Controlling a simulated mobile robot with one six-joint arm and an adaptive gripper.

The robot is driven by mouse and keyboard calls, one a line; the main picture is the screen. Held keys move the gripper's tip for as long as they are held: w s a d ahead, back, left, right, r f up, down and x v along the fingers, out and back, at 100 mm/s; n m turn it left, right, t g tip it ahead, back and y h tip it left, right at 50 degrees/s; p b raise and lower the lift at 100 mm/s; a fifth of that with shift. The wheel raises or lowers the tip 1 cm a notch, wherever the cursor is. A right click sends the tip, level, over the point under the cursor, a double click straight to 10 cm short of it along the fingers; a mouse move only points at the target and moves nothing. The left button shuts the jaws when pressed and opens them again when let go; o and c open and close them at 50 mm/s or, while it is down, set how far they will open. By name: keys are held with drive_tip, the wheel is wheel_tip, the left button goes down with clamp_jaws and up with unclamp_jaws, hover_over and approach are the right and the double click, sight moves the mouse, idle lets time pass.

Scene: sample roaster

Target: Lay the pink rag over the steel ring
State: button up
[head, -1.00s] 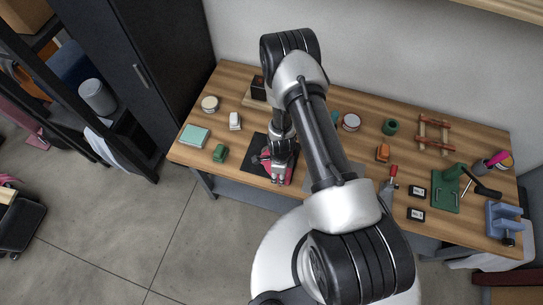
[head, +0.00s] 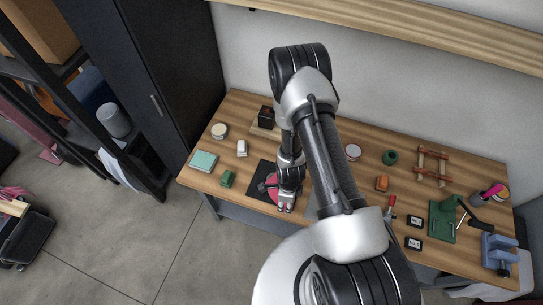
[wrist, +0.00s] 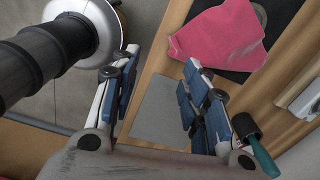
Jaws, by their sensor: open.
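The pink rag (wrist: 218,34) lies spread on a black mat (wrist: 285,18) in the wrist view. A grey rounded piece (wrist: 261,13), perhaps the steel ring, shows past the rag's upper right edge; the rest of it is hidden. In the head view a small part of the rag (head: 272,189) shows left of my gripper (head: 287,207), on the black mat (head: 257,186). In the wrist view my gripper (wrist: 162,88) is open, with nothing between its fingers. The rag is beyond the fingers, apart from them in the picture.
A grey plate (wrist: 165,112) lies flat near the mat. A green block (head: 227,179), a teal box (head: 203,161) and a white item (head: 242,148) stand left of the mat. An orange block (head: 382,183) and a green press (head: 442,222) stand to the right.

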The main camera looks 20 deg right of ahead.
drive_tip(key=w+r+n+t+b, duration=0.1)
drive_tip(key=w+r+n+b, duration=0.5)
drive_tip(key=r, duration=0.6)
wheel_tip(320, 180, up, 12)
drive_tip(key=n+t+b, duration=0.1)
drive_tip(key=n+b, duration=0.3)
drive_tip(key=n, duration=0.1)
drive_tip(key=s+r+n+t+b, duration=0.1)
drive_tip(key=s+r+n+b, duration=0.3)
drive_tip(key=s, duration=0.5)
drive_tip(key=s+a+r+n+t+b, duration=0.1)
drive_tip(key=s+r+n+b, duration=0.3)
drive_tip(key=s+r+n, duration=0.2)
drive_tip(key=s+n, duration=0.2)
drive_tip(key=shift+s+t, duration=0.3)
drive_tip(key=shift+s, duration=0.05)
drive_tip(key=shift+a, duration=0.1)
